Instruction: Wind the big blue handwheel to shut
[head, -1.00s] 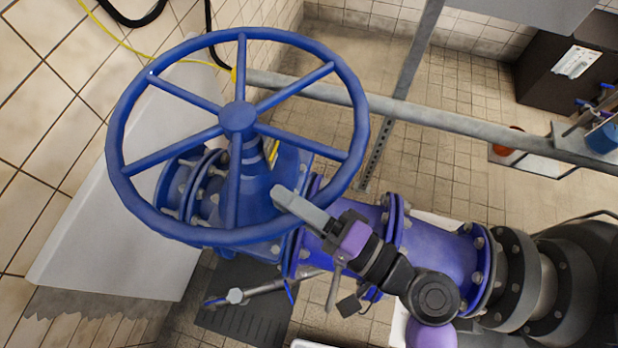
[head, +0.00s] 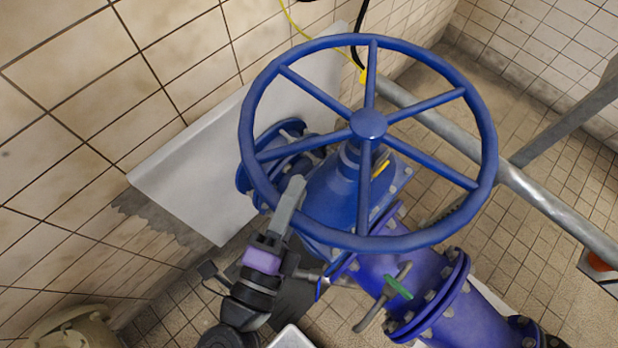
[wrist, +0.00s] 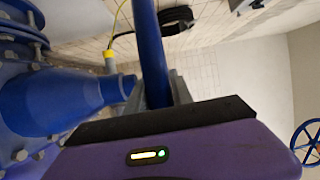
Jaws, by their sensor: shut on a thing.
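The big blue handwheel (head: 484,120) fills the upper middle of the head view, with several spokes meeting at a round hub (head: 369,124). It sits on a blue valve body (head: 335,195). My gripper (head: 292,198) comes up from the lower left and is shut on the wheel's rim at its near left side, left of the spoke that points toward the bottom. In the wrist view, a blue bar of the handwheel (wrist: 150,50) runs up between my fingers. The exact contact is hidden behind the purple gripper housing.
A blue flanged pipe (head: 455,300) runs to the lower right, with a green-handled lever (head: 398,287) beside it. A grey pipe (head: 540,205) passes at right. A white panel (head: 205,170) leans by the tiled wall at left. A yellow cable (head: 300,28) hangs behind.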

